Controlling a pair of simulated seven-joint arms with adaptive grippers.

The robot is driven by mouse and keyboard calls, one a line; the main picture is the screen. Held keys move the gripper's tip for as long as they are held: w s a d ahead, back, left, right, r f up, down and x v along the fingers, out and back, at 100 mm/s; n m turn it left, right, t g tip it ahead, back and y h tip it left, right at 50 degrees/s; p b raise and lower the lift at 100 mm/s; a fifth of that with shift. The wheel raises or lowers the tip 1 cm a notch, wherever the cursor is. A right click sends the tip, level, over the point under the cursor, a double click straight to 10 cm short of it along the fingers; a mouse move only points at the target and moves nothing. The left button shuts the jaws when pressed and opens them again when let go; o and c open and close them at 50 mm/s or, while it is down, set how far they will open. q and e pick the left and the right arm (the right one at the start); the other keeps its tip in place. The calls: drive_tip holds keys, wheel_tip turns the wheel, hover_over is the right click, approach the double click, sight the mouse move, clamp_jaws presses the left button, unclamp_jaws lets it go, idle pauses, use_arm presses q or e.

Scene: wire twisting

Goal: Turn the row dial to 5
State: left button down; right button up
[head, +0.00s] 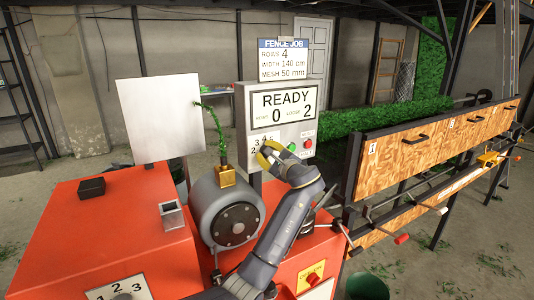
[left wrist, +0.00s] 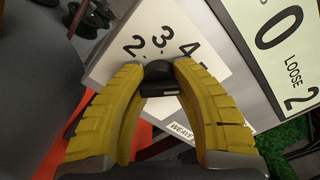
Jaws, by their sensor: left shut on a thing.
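The row dial is a dark knob (left wrist: 158,72) on a white plate (head: 268,137) at the lower left of the grey control box (head: 243,105). Numbers 2, 3 and 4 show around it in the left wrist view, and the head view also shows a 5. My left gripper (head: 268,152) has its yellow fingers shut on the knob, one on each side. The fingers hide part of the plate, and I cannot tell which number the knob points to. My right gripper is not in view.
The box's screen (head: 282,105) reads READY, with 0 and 2 loose. Green (head: 308,144) and red (head: 291,146) buttons sit right of the dial. A job sign (head: 283,60) says rows 4. A red machine (head: 110,235) and grey drum (head: 227,205) stand at left.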

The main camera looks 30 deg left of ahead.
use_arm(q)
drive_tip(key=c, duration=0.9)
unclamp_jaws()
drive_tip(key=v, duration=1.2)
